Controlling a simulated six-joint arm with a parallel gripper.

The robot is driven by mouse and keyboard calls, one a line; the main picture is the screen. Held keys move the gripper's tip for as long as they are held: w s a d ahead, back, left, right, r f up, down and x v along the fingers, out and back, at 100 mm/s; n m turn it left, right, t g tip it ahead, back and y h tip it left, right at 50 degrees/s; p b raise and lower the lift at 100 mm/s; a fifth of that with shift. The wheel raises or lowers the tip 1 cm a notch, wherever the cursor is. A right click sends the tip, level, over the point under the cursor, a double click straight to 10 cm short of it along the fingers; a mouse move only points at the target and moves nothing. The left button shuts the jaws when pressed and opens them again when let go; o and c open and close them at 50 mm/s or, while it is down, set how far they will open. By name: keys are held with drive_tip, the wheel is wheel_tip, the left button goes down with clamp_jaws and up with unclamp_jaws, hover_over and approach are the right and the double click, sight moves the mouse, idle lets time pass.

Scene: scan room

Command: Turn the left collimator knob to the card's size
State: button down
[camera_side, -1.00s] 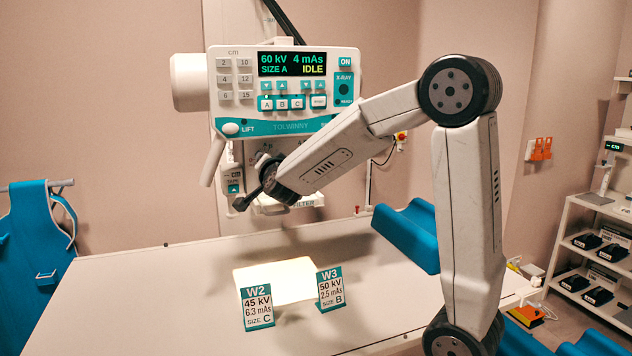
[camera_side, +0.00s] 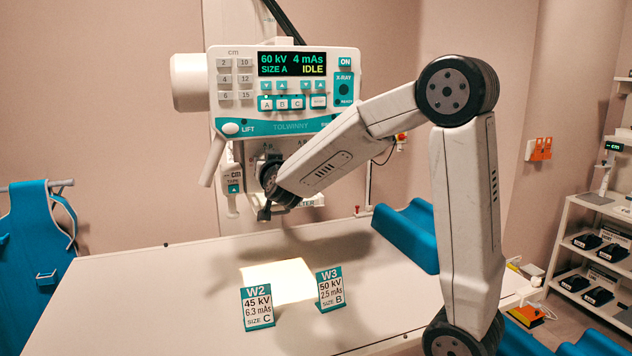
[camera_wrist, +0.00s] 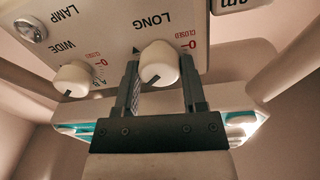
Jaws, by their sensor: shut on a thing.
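In the wrist view, which shows the panel upside down, my gripper (camera_wrist: 158,72) has one finger on each side of the white LONG knob (camera_wrist: 159,58) and is shut on it. The white WIDE knob (camera_wrist: 73,78) is apart from the fingers, to the left. In the side view, my wrist hides the knobs. A lit patch (camera_side: 272,282) lies on the table. Card W2 (camera_side: 257,308) reads 45 kV, 6.3 mAs, size C; card W3 (camera_side: 330,289) reads 50 kV, 2.5 mAs, size B.
The control panel (camera_side: 284,90) shows 60 kV, 4 mAs, SIZE A, IDLE. A LAMP button (camera_wrist: 30,30) sits near the WIDE knob. The white table (camera_side: 130,300) is mostly clear; a blue cradle (camera_side: 408,235) stands at its right back.

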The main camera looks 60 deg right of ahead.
drive_tip(key=shift+n, duration=2.3)
drive_tip(key=shift+c, duration=0.7)
unclamp_jaws()
drive_tip(key=v, duration=0.7)
drive_tip(key=shift+s+a, duration=0.25)
drive_tip(key=shift+s, duration=0.05)
drive_tip(key=shift+f+t, duration=0.15)
drive_tip(key=shift+t, duration=0.15)
